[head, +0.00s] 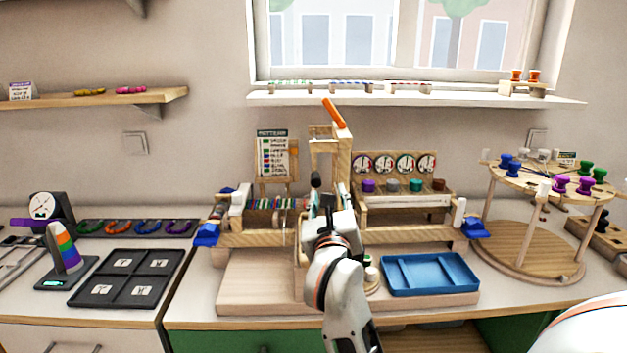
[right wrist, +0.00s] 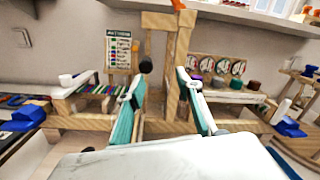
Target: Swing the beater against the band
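The wooden band loom stands mid-counter, with striped band threads (head: 276,204) on its left side. They also show in the right wrist view (right wrist: 98,90). A black round knob (right wrist: 145,66) on a short stem, seemingly the beater's handle, stands before the loom's middle; it shows in the head view (head: 316,179). My right gripper (head: 328,200) is in front of the loom's middle. In the right wrist view its teal-padded fingers (right wrist: 166,105) are apart, with nothing visibly held. The knob appears by the left finger's tip; I cannot tell whether they touch. The beater's lower part is hidden. My left gripper is not in view.
A wooden post with an orange lever (head: 334,113) rises behind my gripper. A blue tray (head: 430,273) lies right of it. A round tiered spool stand (head: 530,258) is further right. A black sorting tray (head: 128,278) and a small striped cone (head: 66,250) are left.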

